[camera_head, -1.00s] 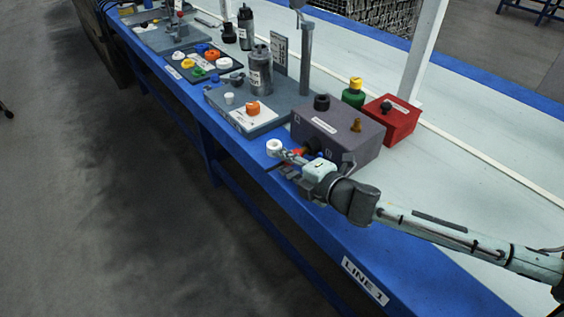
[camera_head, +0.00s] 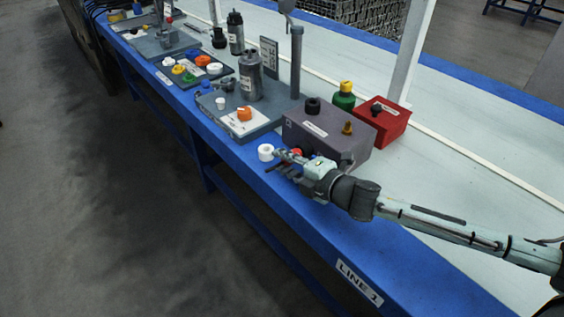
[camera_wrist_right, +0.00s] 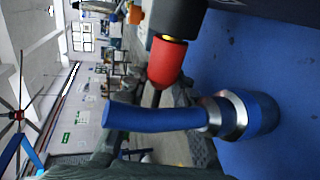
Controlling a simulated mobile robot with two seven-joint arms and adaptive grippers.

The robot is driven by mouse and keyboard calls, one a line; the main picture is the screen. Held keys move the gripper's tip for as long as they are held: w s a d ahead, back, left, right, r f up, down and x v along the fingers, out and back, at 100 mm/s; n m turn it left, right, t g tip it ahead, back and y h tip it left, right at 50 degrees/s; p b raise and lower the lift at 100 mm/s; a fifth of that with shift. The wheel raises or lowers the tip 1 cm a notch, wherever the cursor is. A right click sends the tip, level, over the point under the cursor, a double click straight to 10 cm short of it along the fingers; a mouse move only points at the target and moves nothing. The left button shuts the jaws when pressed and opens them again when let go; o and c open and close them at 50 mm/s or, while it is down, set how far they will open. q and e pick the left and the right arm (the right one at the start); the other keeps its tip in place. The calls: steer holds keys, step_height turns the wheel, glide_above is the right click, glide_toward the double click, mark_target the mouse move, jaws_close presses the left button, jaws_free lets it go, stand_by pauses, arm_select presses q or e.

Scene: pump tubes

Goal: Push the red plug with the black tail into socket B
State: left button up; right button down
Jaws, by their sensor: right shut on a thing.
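The red plug (camera_head: 296,152) is at the front face of the purple-grey box (camera_head: 350,146). In the right wrist view, the red plug (camera_wrist_right: 167,63) lines up with a thick black cylinder (camera_wrist_right: 180,20), with a bright yellow ring where they meet. I cannot tell how deep it sits. A thin dark tail runs from its other end toward my fingers. My right gripper (camera_head: 284,161) is shut at the plug, in front of the box; its exact hold is partly hidden. The socket letter is unreadable. My left gripper is out of view.
A red box (camera_head: 382,121) and a green bottle (camera_head: 343,101) stand behind.

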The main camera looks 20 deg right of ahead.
steer(key=shift+w+d, duration=0.15)
steer(key=shift+d, duration=0.2)
steer(key=c, duration=1.2)
jaws_free()
steer(key=shift+f, duration=0.1)
steer(key=shift+s+f, duration=0.25)
steer(key=shift+s, duration=0.1)
steer(key=v, duration=1)
steer(key=shift+r, duration=0.4)
steer(key=shift+s+d+r, duration=0.2)
steer(key=shift+s+r, duration=0.25)
steer(key=shift+s, duration=0.15)
